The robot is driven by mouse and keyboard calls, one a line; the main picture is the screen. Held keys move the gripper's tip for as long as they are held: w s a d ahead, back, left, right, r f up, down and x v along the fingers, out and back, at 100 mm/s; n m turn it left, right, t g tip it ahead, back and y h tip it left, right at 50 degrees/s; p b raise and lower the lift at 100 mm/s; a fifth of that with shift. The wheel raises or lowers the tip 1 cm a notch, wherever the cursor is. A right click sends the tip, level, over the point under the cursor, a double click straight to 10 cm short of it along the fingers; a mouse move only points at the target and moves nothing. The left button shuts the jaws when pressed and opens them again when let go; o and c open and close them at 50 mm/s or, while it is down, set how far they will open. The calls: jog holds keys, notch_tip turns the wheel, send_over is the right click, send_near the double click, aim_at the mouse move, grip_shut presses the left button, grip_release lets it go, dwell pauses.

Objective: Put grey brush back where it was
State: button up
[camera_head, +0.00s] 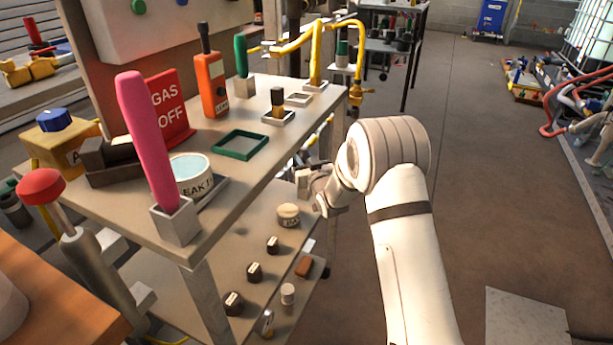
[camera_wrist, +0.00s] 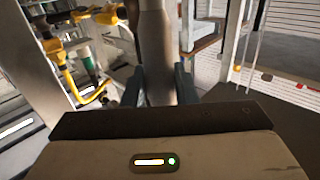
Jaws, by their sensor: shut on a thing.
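My gripper (camera_head: 316,190) is beyond the right edge of the bench top, clear of it and at the end of my white arm. In the wrist view, my gripper (camera_wrist: 158,86) is shut on a grey-brown rounded shaft, which I take as the grey brush (camera_wrist: 156,45). The shaft runs up out of the picture, so its far end is hidden. In the head view the held thing is mostly hidden by the wrist. On the bench, a pink brush (camera_head: 150,145) stands in a grey square holder (camera_head: 175,223). A green brush (camera_head: 240,53) stands in a holder farther back.
An empty green square frame (camera_head: 240,145) and a pale square frame (camera_head: 298,99) lie on the bench top (camera_head: 215,225). Near them are an orange tester (camera_head: 211,84), a red GAS OFF sign (camera_head: 168,108) and yellow pipes (camera_head: 316,55).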

jog(key=shift+d+f+b, duration=0.1)
jog(key=shift+f+b, duration=0.5)
jog(key=shift+f, duration=1.15)
jog(key=shift+f, duration=0.1)
jog(key=shift+f, duration=0.15)
jog(key=o, duration=1)
